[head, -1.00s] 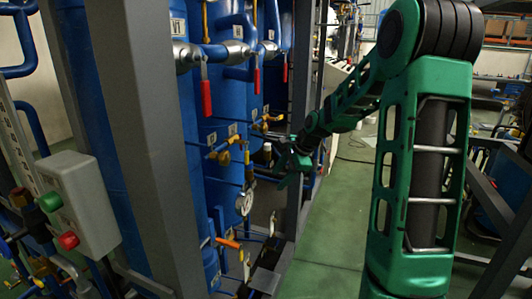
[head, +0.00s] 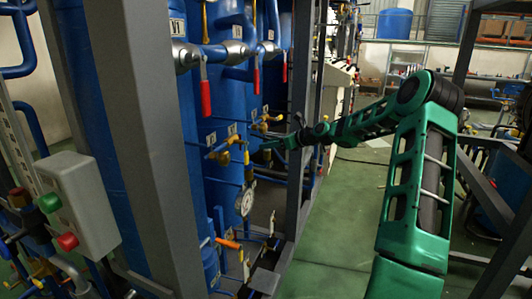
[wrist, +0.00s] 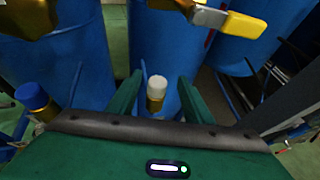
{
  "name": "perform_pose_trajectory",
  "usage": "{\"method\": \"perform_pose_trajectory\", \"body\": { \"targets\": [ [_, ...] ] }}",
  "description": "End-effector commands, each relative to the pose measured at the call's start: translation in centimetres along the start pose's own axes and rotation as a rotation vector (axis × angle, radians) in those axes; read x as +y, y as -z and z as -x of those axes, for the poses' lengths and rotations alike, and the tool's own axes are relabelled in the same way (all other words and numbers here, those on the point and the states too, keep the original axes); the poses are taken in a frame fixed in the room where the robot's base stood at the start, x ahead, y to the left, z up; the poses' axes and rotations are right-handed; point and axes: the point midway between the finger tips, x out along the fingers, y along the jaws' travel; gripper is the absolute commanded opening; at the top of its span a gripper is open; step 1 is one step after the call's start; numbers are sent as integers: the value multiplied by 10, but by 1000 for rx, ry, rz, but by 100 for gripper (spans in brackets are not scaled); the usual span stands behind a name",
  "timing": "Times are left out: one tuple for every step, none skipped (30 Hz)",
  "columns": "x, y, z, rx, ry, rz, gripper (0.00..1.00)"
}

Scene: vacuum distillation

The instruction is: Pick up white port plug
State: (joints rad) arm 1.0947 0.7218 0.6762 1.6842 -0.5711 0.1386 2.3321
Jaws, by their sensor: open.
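The white port plug (wrist: 157,82) is a small white cap on a brass fitting, near the middle of the wrist view. My gripper (wrist: 160,77) is open, with one green finger to the left of the plug and one to the right in that view. I see no contact, and the depth between fingers and plug is hard to judge. In the head view my gripper (head: 272,146) reaches left toward the blue columns, beside yellow-handled valves. I cannot make out the white plug there.
A blue-capped brass port (wrist: 34,98) is at the left of the wrist view, and a yellow valve handle (wrist: 243,26) is at the top. A grey frame post (head: 300,115) stands close to my arm. The green floor (head: 330,225) is clear below.

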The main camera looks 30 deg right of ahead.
Motion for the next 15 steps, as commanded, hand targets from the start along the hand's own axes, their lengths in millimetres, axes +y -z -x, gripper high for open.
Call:
{"method": "perform_pose_trajectory", "body": {
  "targets": [
    [1, 0, -5, 0, -2, 1, 46],
    [1, 0, -7, 0, -2, 1, 46],
    [1, 0, -8, 0, -1, 2, 46],
    [1, 0, -9, 0, 0, 2, 46],
    [1, 0, -10, 0, 0, 2, 46],
    [1, 0, -12, 1, 0, 2, 46],
    [1, 0, -13, 1, 0, 2, 46],
    [1, 0, -16, 1, -1, 2, 46],
    [2, 0, -20, 1, -2, 2, 46],
    [3, 0, -24, 1, -2, 2, 46],
    [3, 0, -28, 1, -3, 2, 46],
    [3, 0, -33, 0, -3, 2, 46],
    [3, 0, -38, 0, -3, 3, 46],
    [4, 0, -42, 0, -3, 3, 46],
    [3, 1, -48, 1, -2, 2, 46]
  ]
}}
